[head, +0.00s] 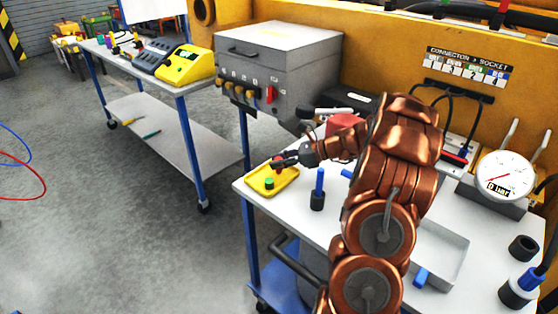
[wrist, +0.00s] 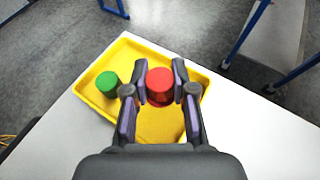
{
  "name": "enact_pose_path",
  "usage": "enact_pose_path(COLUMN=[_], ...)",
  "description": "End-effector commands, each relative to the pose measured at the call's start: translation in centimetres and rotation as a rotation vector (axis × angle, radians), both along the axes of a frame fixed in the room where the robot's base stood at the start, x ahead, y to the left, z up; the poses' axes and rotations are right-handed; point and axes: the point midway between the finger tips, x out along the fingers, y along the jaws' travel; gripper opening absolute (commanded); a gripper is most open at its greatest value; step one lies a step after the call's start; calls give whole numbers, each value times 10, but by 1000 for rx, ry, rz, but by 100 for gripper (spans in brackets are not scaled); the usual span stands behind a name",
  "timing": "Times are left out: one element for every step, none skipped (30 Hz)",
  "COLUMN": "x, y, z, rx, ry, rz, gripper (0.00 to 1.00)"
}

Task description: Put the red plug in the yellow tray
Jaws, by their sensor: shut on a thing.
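The yellow tray (head: 256,188) sits at the left corner of the white table; it fills the middle of the wrist view (wrist: 104,58). The red plug (wrist: 160,84) is between my fingers, over the far part of the tray. My gripper (head: 282,160) is shut on it; it shows in the wrist view (wrist: 160,92) with a finger on each side. I cannot tell whether the plug touches the tray floor. A green plug (wrist: 107,82) stands inside the tray to the left, also visible in the head view (head: 269,183).
A blue plug in a black base (head: 318,192) stands right of the tray. A grey metal box (head: 270,65) is behind. A pale open tray (head: 445,258) and a pressure gauge (head: 505,175) are at the right. The table edge is close to the yellow tray.

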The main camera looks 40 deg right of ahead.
Motion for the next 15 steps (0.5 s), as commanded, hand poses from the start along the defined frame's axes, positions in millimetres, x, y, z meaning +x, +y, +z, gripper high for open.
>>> enact_pose_path(x=[0,0,0,0,0,0,0,0,0,0,0,0,0,0,0], y=[0,0,0,0,0,0,0,0,0,0,0,0,0,0,0], z=[-1,-2,-3,-3,-3,-2,-2,-2,-3,-3,-3,-3,-3,-3,-3], rx=[1,1,1,1,1,1,1,1,1,1,1,1,1,1,1], ry=[0,0,0,0,0,-1,0,-1,-1,-1,-1,-1,-1,-1,-1], rz=[1,1,1,1,1,0,1,0,0,0,0,0,0,0,0], gripper=[11,11,11,28,32,36,39,42,46,49,50,50,50,50,50])
